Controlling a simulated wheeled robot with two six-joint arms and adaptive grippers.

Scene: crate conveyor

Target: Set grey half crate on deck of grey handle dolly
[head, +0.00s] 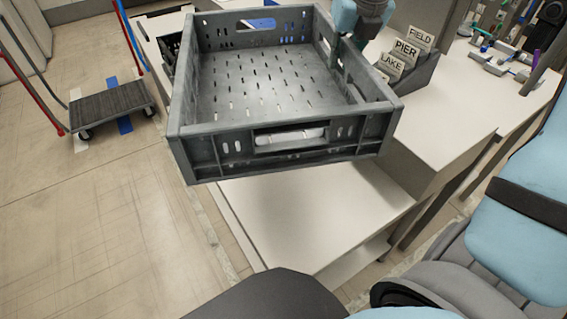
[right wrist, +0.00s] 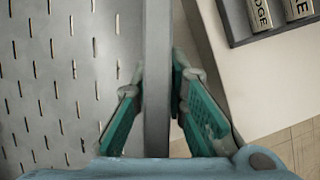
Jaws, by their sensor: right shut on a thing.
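The grey half crate (head: 285,150) is empty, with a slotted floor, and is held in the air above the white table, close to the head camera. My right gripper (head: 340,48) is at the crate's right wall. In the right wrist view, the green fingers of that gripper (right wrist: 158,90) are shut on the crate wall (right wrist: 157,40), one on each side. A dolly with a dark grey deck (head: 108,103) stands on the floor at the far left; its deck looks bare. My left gripper is not in view.
White tables (head: 330,215) lie below and right of the crate. A dark rack of lettered cards (head: 405,62) stands beside the crate's right side. Red and blue poles (head: 132,40) rise near the dolly. The floor (head: 95,210) between is clear, with blue and white markings.

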